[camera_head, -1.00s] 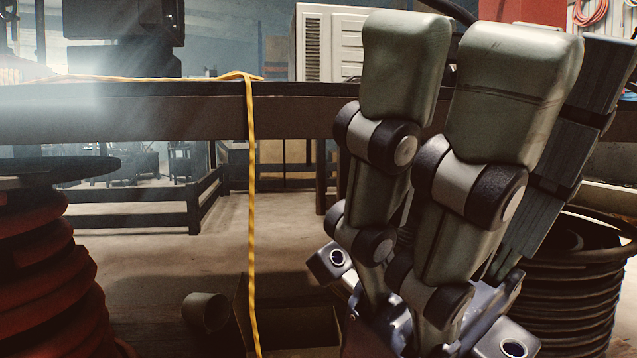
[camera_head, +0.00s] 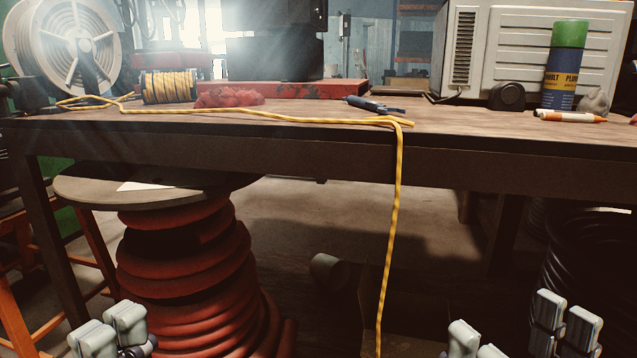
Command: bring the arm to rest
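My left gripper (camera_head: 110,328) shows only as fingertips at the bottom left edge; its two pale grey pads sit close together and the rest is cut off. My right gripper (camera_head: 518,334) shows at the bottom right as two groups of pale fingertips with a clear gap between them. I see nothing between those fingertips. Both grippers hang low in front of the workbench (camera_head: 300,150), apart from it. My arms and palms are out of view.
A yellow rope (camera_head: 393,230) hangs over the bench's front edge. A red hose coil (camera_head: 190,260) on a spool stands at left below the bench, a black coil (camera_head: 590,260) at right. A spray can (camera_head: 566,65), screwdriver-like tool (camera_head: 372,104) and orange marker (camera_head: 572,117) lie or stand on the bench.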

